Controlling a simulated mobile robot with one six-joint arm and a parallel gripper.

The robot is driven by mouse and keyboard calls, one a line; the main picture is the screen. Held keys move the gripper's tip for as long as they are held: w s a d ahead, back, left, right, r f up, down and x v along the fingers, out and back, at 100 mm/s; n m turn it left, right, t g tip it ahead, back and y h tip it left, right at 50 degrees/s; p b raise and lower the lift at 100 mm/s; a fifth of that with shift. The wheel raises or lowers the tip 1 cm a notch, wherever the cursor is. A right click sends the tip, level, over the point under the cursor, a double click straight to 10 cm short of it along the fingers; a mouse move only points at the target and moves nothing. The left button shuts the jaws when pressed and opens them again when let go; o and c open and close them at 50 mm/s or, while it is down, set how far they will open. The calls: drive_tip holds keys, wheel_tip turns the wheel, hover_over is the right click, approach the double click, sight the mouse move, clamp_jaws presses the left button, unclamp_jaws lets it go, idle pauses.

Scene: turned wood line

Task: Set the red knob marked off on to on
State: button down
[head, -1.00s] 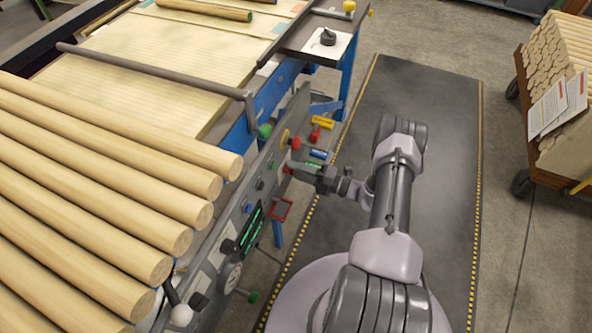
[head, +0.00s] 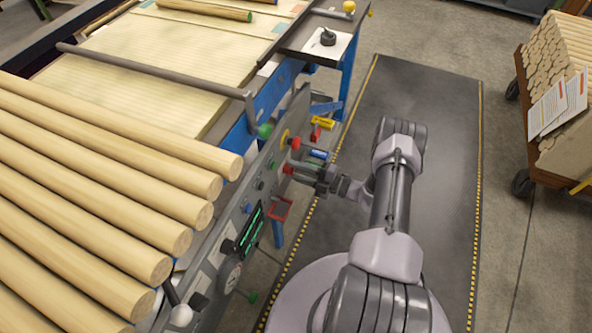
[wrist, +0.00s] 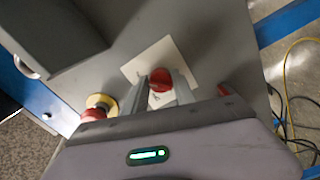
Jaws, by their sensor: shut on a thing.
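The red knob (wrist: 161,80) sits on a pale square plate (wrist: 150,57) on the panel in the wrist view. My gripper (wrist: 162,76) has its two fingers on either side of the knob and is shut on it. In the head view the red knob (head: 288,169) shows small at the tips of my gripper (head: 294,172), which reaches the panel from the right. The plate's markings are too blurred to read, so I cannot tell which way the knob points.
A red mushroom button with a yellow ring (wrist: 98,106) is beside the gripper on the panel (head: 232,215). A red bracket (head: 280,209) juts out below. Wooden rods (head: 110,165) lie left. The dark floor mat (head: 420,110) is clear behind the arm.

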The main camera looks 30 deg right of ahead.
drive_tip(key=c, duration=1)
unclamp_jaws()
drive_tip(key=p+v, duration=0.3)
drive_tip(key=v, duration=1.4)
drive_tip(key=shift+s+d+f, duration=0.1)
drive_tip(key=shift+s+d, duration=0.05)
drive_tip(key=shift+s, duration=0.05)
